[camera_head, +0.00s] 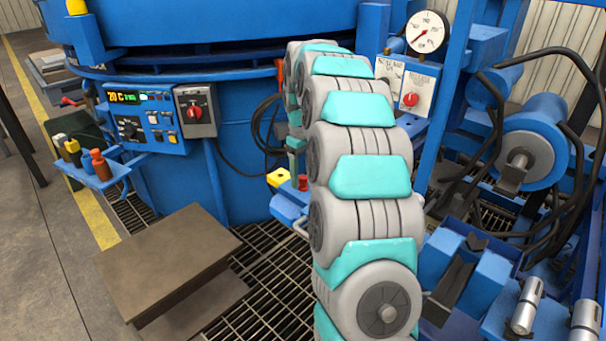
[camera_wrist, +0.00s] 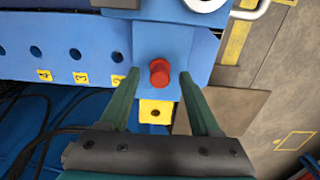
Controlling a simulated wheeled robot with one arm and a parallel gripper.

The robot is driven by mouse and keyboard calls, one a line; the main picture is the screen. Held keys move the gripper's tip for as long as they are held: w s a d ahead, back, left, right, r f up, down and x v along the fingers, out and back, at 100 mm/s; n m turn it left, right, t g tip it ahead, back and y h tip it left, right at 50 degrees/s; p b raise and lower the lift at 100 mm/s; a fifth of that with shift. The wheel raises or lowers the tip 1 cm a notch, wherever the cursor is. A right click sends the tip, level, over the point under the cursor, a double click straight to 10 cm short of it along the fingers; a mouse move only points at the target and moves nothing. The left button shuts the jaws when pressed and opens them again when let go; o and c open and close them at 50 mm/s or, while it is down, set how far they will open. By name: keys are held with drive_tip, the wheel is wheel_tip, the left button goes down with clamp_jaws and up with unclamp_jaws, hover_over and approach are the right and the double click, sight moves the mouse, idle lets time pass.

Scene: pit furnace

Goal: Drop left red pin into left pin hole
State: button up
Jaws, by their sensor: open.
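In the wrist view my gripper (camera_wrist: 160,75) is open, with one dark green finger on each side of a red pin (camera_wrist: 159,72). Gaps show between the pin and both fingers. The pin stands on a blue bracket (camera_wrist: 178,42). Beside it, on the gripper side, is a yellow block (camera_wrist: 146,106) with a dark hole. The head view also shows the red pin (camera_head: 303,182) and the yellow block (camera_head: 278,178), just left of my arm. My gripper is mostly hidden behind my arm there. A row of dark holes runs along a blue panel (camera_wrist: 60,30), with yellow number tags.
A blue furnace body (camera_head: 235,150) with a control panel (camera_head: 145,122) stands behind. A brown platform (camera_head: 165,255) sits on the floor grating at lower left. Dark cables (camera_head: 265,120) hang near the arm. A blue machine with hoses (camera_head: 535,140) fills the right.

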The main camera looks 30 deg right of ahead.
wheel_tip(320, 180, up, 7)
drive_tip(key=shift+w+f, duration=0.1)
drive_tip(key=shift+r, duration=0.45)
idle(0.5)
